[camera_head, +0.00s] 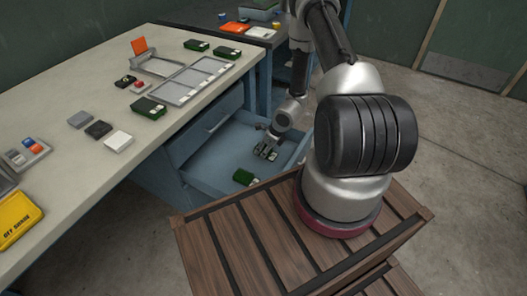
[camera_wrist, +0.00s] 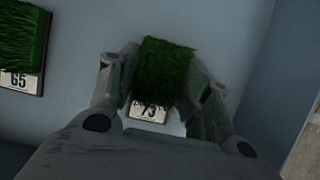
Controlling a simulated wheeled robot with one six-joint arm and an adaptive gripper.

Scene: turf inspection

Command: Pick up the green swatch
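A green turf swatch (camera_wrist: 165,70) with a white label reading 73 lies in the open blue drawer (camera_head: 215,168). My gripper (camera_wrist: 165,78) reaches down into the drawer, with one finger on each side of this swatch. The fingers are close against its sides, but I cannot tell whether they press on it. In the head view my gripper (camera_head: 266,151) is low over the drawer floor and largely covers the swatch. A second green swatch (camera_wrist: 22,40), labelled 65, lies to the left in the wrist view; it also shows in the head view (camera_head: 244,177).
The pale bench top (camera_head: 75,110) above the drawer holds more green swatches (camera_head: 149,108), grey trays (camera_head: 192,80), small blocks (camera_head: 118,141) and a yellow case (camera_head: 17,218). Drawer walls stand close around my gripper. A slatted wooden crate (camera_head: 240,250) is in front.

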